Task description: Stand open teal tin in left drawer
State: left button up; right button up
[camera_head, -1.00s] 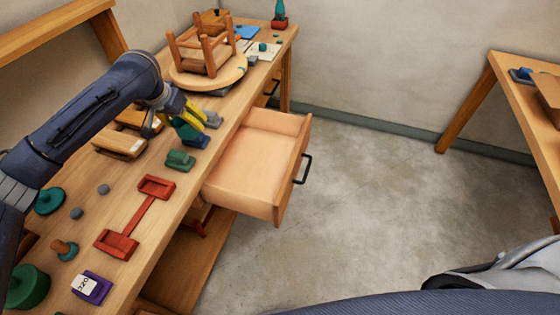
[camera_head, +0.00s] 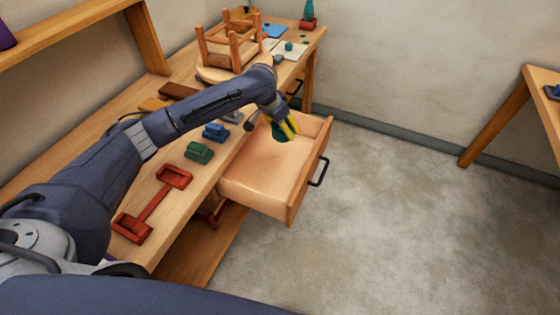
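The drawer (camera_head: 238,193) is pulled out from the workbench and its visible floor is bare. My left gripper (camera_head: 286,127) reaches over the back part of the drawer, with its yellow fingers pointing down. It appears shut on the teal tin (camera_head: 280,132), which shows dark teal between and beside the fingers. I cannot tell whether the tin touches the drawer floor, or see its opening. My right gripper is out of view.
On the bench near the drawer are a green block (camera_head: 199,152), a blue block (camera_head: 215,132) and a red two-tray holder (camera_head: 149,208). An upturned wooden stool (camera_head: 232,45) stands farther back. A black handle (camera_head: 319,171) juts from the drawer front.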

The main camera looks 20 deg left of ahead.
pick_arm(q)
notch_tip(320, 180, down, 19)
jog(key=shift+r, duration=0.15)
dwell(0.5)
jog(key=o, duration=1.4)
jog(key=shift+c, duration=0.2)
jog(key=v, duration=1.2)
